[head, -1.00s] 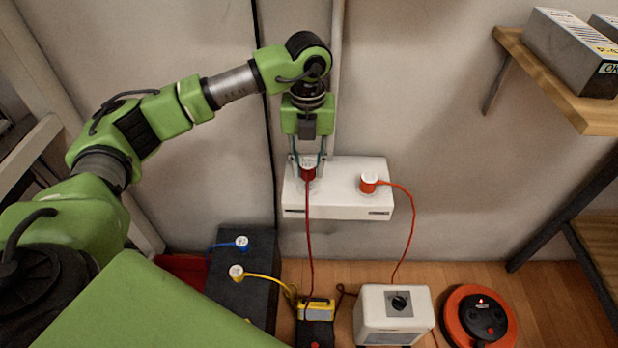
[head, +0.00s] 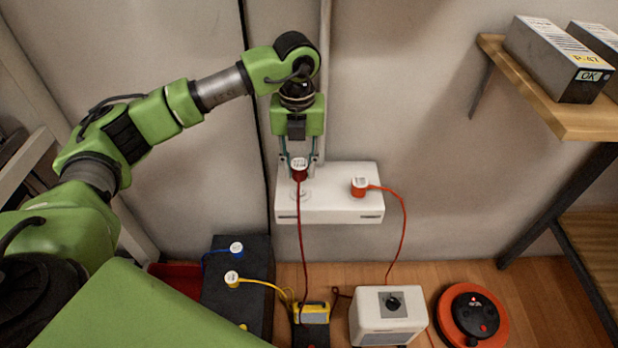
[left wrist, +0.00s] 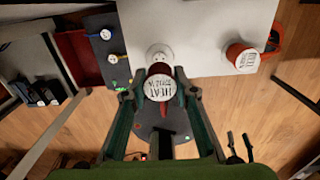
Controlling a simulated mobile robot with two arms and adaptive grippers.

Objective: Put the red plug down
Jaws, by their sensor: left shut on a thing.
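My left gripper (head: 299,166) is shut on the dark red plug (head: 299,172), which has a white labelled top and a red cord hanging down. In the left wrist view, the plug's round top (left wrist: 159,88) sits between the fingertips (left wrist: 160,92). The plug is held just above and apart from a round socket (left wrist: 160,54) on the white wall box (head: 330,205). An orange-red plug (head: 360,188) stands in the box's right side with its cord running down. My right gripper is not in view.
A dark block (head: 225,300) at lower left carries a blue plug (head: 237,249) and a yellow plug (head: 232,279). A yellow-black device (head: 312,314), a white switch box (head: 385,330) and an orange cable reel (head: 450,305) stand on the floor. A wooden shelf (head: 575,120) juts out at right.

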